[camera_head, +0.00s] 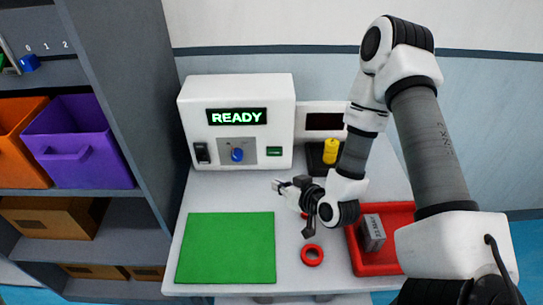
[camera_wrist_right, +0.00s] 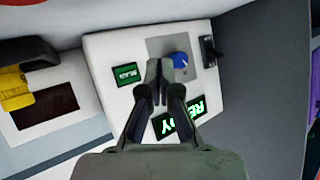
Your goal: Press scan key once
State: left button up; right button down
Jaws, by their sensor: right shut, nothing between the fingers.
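The scan key is a small green key (camera_head: 274,151) on the lower right front of a white box (camera_head: 190,100) whose display (camera_head: 237,117) reads READY. It also shows in the right wrist view as a green labelled key (camera_wrist_right: 125,74), left of my fingertips. My right gripper (camera_head: 278,186) is shut and empty, in front of the box and lower than the key in the head view. In the right wrist view its closed fingers (camera_wrist_right: 158,68) point at the box's front panel, between the key and a blue knob (camera_wrist_right: 181,63). Contact with the panel cannot be told. My left gripper is out of view.
A black switch (camera_head: 202,152) sits left of the knob. A yellow weight-like object (camera_head: 331,150) stands on a black base at right. A green mat (camera_head: 225,248), a red ring (camera_head: 312,255) and a red tray (camera_head: 360,258) with a grey block (camera_head: 372,232) occupy the table.

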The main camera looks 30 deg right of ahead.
aim_at(274, 152)
jog(key=shift+s+r, duration=0.1)
jog(key=shift+s, duration=0.05)
jog(key=shift+x, duration=0.75)
jog(key=shift+w+d, duration=0.15)
jog(key=shift+w, duration=0.25)
jog(key=shift+w+d+r+p, duration=0.15)
jog(key=shift+w+d+p, duration=0.1)
jog(key=shift+p, duration=0.05)
jog(key=w+d, duration=0.2)
jog(key=w, duration=0.1)
jog(key=w+d, duration=0.1)
jog(key=w, duration=0.1)
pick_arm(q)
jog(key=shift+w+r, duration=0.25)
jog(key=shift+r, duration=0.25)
pick_arm(e)
jog(key=shift+w+d, duration=0.4)
jog(key=shift+w, duration=0.05)
jog(key=shift+w+d, duration=0.2)
jog(key=shift+w, duration=0.15)
